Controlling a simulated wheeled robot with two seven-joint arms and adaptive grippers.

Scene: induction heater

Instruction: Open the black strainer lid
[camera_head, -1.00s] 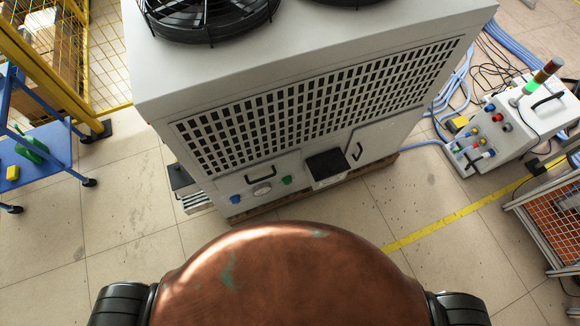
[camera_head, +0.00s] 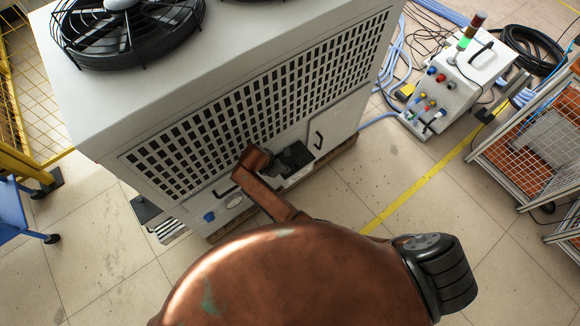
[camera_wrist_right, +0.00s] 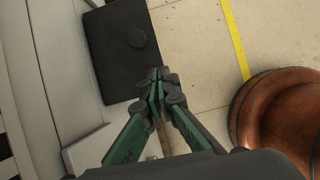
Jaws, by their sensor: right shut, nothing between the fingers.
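The black strainer lid (camera_head: 304,151) is a dark square plate low on the front of the grey-white machine (camera_head: 250,90). My right gripper (camera_head: 288,159) is in front of it and hides much of it in the head view. In the right wrist view the lid (camera_wrist_right: 115,55) looks flat, with a round raised disc on it. There my right gripper (camera_wrist_right: 160,78) has its green and grey fingers together, empty, at the lid's lower right corner. I cannot tell whether they touch it. My left gripper is not in view.
A control box (camera_head: 455,90) with cables and a wire-mesh rack (camera_head: 530,130) stand to the right. Floor is clear beside the yellow line (camera_head: 420,184).

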